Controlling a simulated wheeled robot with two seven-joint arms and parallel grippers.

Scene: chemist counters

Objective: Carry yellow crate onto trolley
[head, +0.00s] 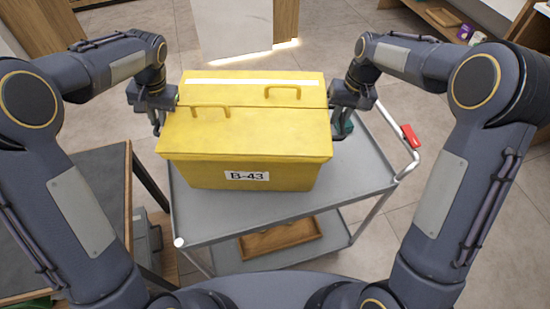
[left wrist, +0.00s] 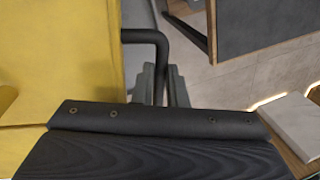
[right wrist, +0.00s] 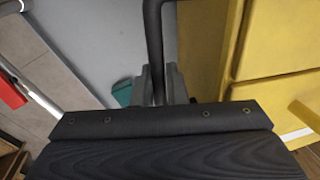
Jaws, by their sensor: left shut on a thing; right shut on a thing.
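The yellow crate (head: 245,145), labelled B-43 with a closed two-flap lid, is level over the grey top of the trolley (head: 365,165). I cannot tell whether its base touches that top. My left gripper (head: 157,128) is shut on the crate's black side handle, which shows in the left wrist view (left wrist: 150,37). My right gripper (head: 338,124) is shut on the opposite black handle, seen in the right wrist view (right wrist: 153,35). The crate's yellow wall stands beside the fingers in both wrist views. Its underside is hidden.
A teal object (head: 347,124) is on the trolley beside my right gripper, partly hidden. The trolley's push bar with a red part (head: 410,135) is on the right. A wooden tray (head: 280,238) lies on the lower shelf. A dark-topped table (head: 95,180) stands close on the left.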

